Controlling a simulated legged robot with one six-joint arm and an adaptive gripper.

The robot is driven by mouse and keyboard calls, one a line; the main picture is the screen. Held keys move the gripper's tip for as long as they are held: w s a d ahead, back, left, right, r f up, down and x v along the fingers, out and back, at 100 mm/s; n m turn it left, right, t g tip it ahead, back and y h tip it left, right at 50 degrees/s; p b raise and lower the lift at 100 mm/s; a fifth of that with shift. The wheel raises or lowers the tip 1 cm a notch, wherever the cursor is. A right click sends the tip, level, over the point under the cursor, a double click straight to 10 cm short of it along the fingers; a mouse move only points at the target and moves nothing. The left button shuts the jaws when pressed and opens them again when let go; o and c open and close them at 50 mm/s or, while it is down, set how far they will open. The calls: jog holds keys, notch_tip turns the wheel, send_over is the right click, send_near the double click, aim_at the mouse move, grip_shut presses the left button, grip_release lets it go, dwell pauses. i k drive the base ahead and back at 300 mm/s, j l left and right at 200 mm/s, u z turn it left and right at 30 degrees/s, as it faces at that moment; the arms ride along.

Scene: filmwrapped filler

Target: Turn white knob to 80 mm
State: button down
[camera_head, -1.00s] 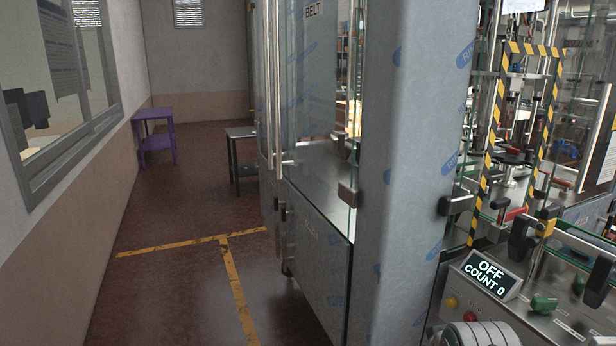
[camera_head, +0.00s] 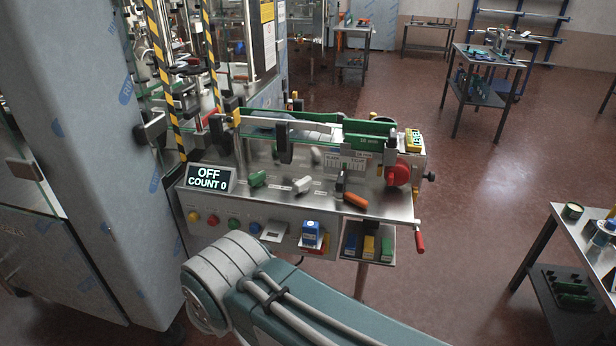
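A white knob (camera_head: 302,186) sits on the sloped steel control panel (camera_head: 270,215), between a green knob (camera_head: 258,179) on its left and an orange handle (camera_head: 355,200) on its right. A small scale plate (camera_head: 346,162) stands behind it, and a green guide strip (camera_head: 368,142) appears to read 30 mm; the digits are small. A display (camera_head: 211,178) at the panel's left reads OFF, COUNT 0. My arm reaches across the bottom of the view in front of the machine. My gripper is out of the picture.
A wrapped steel cabinet (camera_head: 100,150) stands at the left. Yellow, red, green and blue buttons line the panel front. A red wheel (camera_head: 399,174) and a red-handled crank (camera_head: 420,241) are at the right end. Open floor (camera_head: 480,220) lies right, before a side table (camera_head: 585,240).

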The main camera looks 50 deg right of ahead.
aim_at(302, 187)
jog(key=z, duration=1.4)
jog(key=i+z, duration=0.1)
jog(key=i, duration=0.7)
